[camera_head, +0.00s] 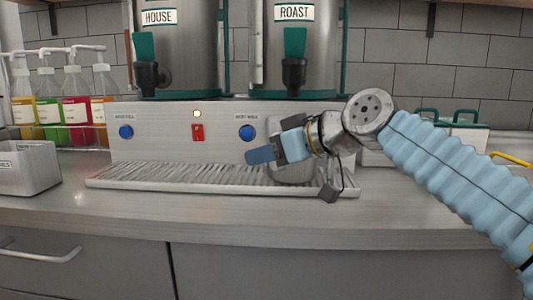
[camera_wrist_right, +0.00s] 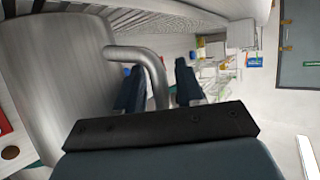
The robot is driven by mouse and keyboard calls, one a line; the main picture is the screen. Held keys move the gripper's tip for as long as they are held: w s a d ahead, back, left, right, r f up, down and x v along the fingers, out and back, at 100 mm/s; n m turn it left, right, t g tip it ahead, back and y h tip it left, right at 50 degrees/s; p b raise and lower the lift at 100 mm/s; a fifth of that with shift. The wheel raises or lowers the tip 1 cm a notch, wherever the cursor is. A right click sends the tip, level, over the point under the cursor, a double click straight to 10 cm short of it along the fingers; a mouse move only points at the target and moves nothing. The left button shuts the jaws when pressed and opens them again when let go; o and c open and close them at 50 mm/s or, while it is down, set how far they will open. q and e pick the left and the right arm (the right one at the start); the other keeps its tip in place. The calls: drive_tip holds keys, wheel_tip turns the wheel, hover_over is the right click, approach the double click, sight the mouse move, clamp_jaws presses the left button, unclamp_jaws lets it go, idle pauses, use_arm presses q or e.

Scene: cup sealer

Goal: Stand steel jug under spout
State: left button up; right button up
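The steel jug (camera_head: 292,174) appears to be on the right part of the drip tray (camera_head: 135,179), below the black ROAST spout (camera_head: 293,76), partly hidden behind my right gripper (camera_head: 279,153). In the right wrist view the jug (camera_wrist_right: 62,75) fills the left side. Its curved handle (camera_wrist_right: 137,53) passes between the two dark fingers of my right gripper (camera_wrist_right: 160,87). A small gap shows between the handle and the right finger, so the gripper looks open around the handle. Whether the jug's base touches the tray is hidden. My left gripper is not in view.
The front panel has blue knobs (camera_head: 126,132) and a red switch (camera_head: 197,132). Syrup bottles (camera_head: 75,115) and a grey bin (camera_head: 32,168) stand at left. The counter front (camera_head: 200,212) is clear.

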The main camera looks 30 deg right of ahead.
drive_tip(key=shift+o, duration=0.4)
drive_tip(key=shift+r, duration=0.1)
drive_tip(key=shift+s+r, duration=0.1)
drive_tip(key=shift+s, duration=0.05)
drive_tip(key=v, duration=1.1)
drive_tip(key=shift+s+d, duration=0.15)
drive_tip(key=shift+s, duration=0.2)
